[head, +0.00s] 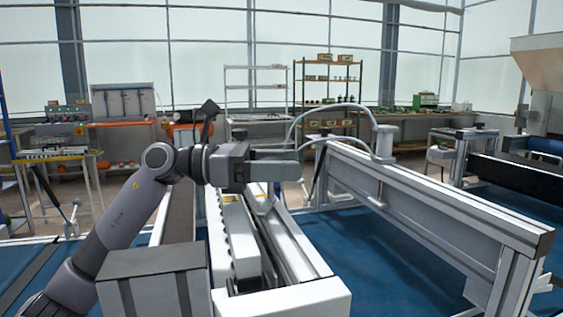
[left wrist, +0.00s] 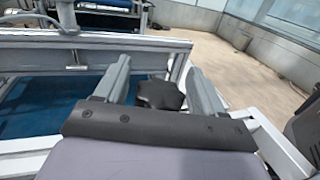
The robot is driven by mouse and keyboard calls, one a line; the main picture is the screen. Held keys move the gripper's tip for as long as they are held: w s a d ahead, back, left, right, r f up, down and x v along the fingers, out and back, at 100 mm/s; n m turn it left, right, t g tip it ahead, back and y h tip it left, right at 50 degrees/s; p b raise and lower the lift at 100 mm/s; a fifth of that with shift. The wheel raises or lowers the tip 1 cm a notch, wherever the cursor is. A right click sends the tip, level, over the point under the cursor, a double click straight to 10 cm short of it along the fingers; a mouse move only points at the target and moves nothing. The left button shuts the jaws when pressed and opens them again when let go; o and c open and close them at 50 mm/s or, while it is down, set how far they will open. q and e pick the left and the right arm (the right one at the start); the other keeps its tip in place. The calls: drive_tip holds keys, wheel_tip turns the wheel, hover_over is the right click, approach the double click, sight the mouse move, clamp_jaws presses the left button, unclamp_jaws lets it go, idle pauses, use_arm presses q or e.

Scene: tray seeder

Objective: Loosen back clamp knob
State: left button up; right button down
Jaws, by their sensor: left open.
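The back clamp knob (left wrist: 160,94) is a dark, lobed knob. In the left wrist view it shows between the two grey fingers of my left gripper (left wrist: 158,72), with a gap to either side. The fingers are open. In the head view my left gripper (head: 290,161) reaches in from the left, its fingers pointing right over the far end of the white seeder frame. The knob cannot be made out there; the gripper seems to hide it. My right gripper is in neither view.
A long aluminium rail (head: 430,205) stands to the right of the gripper, with a grey post (head: 385,142) and a curved hose (head: 335,108). A white toothed bar (head: 236,235) runs below the gripper. Blue belt surface (head: 375,270) lies around. Shelves (head: 328,80) stand far behind.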

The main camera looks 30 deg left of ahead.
use_arm(q)
drive_tip(key=shift+c, duration=0.3)
drive_tip(key=c, duration=0.9)
drive_tip(key=shift+n+t+y, duration=0.3)
drive_tip(key=shift+n+t, duration=0.1)
drive_tip(key=shift+t, duration=0.1)
drive_tip(key=shift+w+a+n+t+y, duration=0.1)
drive_tip(key=shift+n+t+y, duration=0.4)
drive_tip(key=shift+t, duration=0.1)
drive_tip(key=shift+w+a+n+t+y+p, duration=0.1)
drive_tip(key=shift+n+t+y+p, duration=0.35)
drive_tip(key=shift+n+t+y, duration=0.85)
drive_tip(key=shift+y, duration=0.5)
drive_tip(key=shift+w+a+n+t+y, duration=0.1)
drive_tip(key=shift+n+t+y, duration=0.4)
drive_tip(key=shift+n+t, duration=0.1)
drive_tip(key=shift+y, duration=0.3)
